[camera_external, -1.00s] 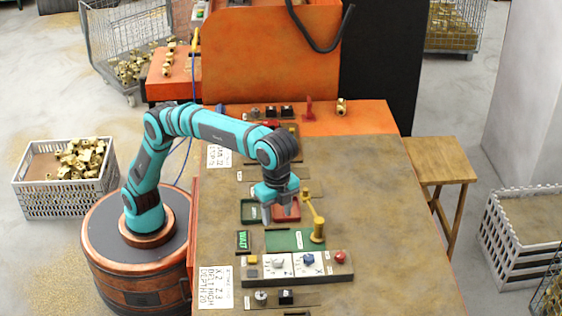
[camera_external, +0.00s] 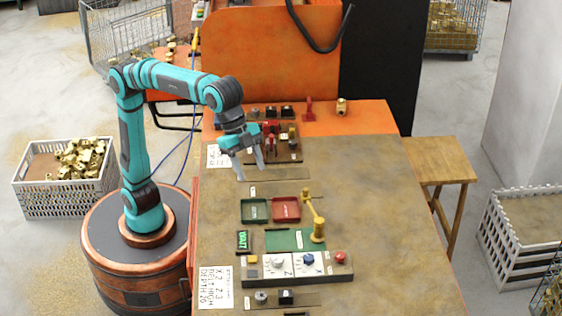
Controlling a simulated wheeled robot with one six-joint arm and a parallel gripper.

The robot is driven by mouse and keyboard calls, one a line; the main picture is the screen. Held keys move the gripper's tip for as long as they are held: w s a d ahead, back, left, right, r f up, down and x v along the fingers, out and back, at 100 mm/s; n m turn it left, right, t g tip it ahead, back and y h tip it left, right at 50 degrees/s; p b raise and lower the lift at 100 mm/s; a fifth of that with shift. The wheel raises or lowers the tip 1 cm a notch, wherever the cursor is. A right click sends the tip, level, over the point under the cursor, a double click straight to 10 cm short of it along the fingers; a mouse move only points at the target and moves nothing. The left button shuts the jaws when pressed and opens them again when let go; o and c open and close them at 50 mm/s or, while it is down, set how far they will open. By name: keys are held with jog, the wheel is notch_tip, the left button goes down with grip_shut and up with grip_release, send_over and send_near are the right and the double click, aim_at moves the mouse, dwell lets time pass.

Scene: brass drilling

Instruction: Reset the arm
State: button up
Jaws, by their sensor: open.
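My gripper (camera_external: 252,172) is open and empty. It points down over the left part of the brown table (camera_external: 365,190), above a narrow dark strip near the rack of red-handled tools (camera_external: 270,137). My arm bends up from its round base and reaches right.
A yellow lever (camera_external: 317,228) stands beside a green plate. A control panel with knobs and a red button (camera_external: 340,257) lies nearer the front. A brass part (camera_external: 342,106) stands on the orange ledge. The table's right side is clear.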

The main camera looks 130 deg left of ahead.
jog(key=s+a+r+n+t, duration=0.1)
jog(key=s+t, duration=0.2)
jog(key=s, duration=0.7)
jog(key=s+a+t, duration=0.2)
jog(key=s+t, duration=0.1)
jog(key=s, duration=0.7)
jog(key=s+f+t, duration=0.3)
jog(key=s+f, duration=0.1)
jog(key=s, duration=0.5)
jog(key=s+a+f+n+t, duration=0.1)
jog(key=s+f+t, duration=0.2)
jog(key=s, duration=0.7)
jog(key=shift+a+f, duration=0.2)
jog(key=shift+f, duration=0.5)
